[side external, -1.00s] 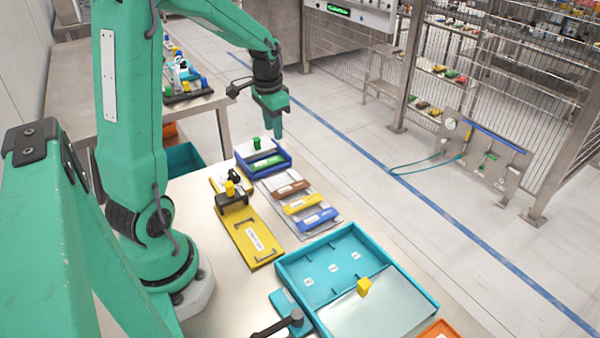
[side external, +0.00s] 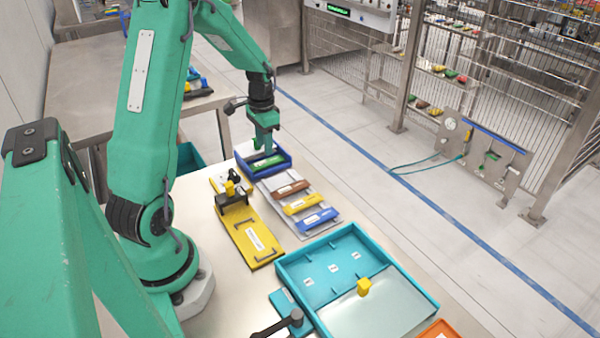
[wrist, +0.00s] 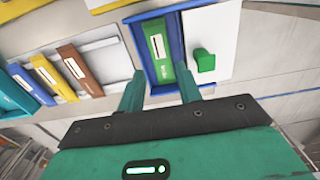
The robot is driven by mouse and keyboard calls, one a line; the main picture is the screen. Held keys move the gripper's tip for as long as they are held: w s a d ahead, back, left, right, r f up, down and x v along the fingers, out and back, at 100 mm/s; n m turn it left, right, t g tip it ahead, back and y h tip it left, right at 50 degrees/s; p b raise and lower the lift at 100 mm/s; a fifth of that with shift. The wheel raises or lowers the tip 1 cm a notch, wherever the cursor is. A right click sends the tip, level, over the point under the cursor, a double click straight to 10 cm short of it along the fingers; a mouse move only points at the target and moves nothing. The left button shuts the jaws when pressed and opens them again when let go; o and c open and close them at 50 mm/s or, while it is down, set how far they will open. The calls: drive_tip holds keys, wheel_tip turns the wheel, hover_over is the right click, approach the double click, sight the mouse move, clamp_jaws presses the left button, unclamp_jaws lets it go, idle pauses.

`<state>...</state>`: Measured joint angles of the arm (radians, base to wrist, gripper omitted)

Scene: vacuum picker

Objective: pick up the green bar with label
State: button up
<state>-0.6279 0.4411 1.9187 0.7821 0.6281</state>
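The green bar with a white label (side external: 268,162) lies in a blue tray (side external: 287,170) at the back of the table. In the wrist view the bar (wrist: 159,52) lies lengthwise in the tray, ahead of and between my fingers. My gripper (side external: 267,148) points down above the tray. Its two fingers stand apart with nothing between them, as the wrist view of the gripper (wrist: 160,72) shows. The fingertips appear near the bar's close end; I cannot tell their exact height above it.
A green knob (wrist: 204,60) stands on a white panel beside the bar. Brown (side external: 291,188), yellow (side external: 303,205) and blue (side external: 317,217) bars lie on a grey plate nearby. A yellow plate with handles (side external: 250,237) and a teal tray (side external: 318,293) are further forward.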

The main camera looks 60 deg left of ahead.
sight(265, 161)
drive_tip(key=shift+f, duration=0.2)
drive_tip(key=shift+f, duration=2.5)
drive_tip(key=shift+c, duration=0.2)
drive_tip(key=c, duration=0.6)
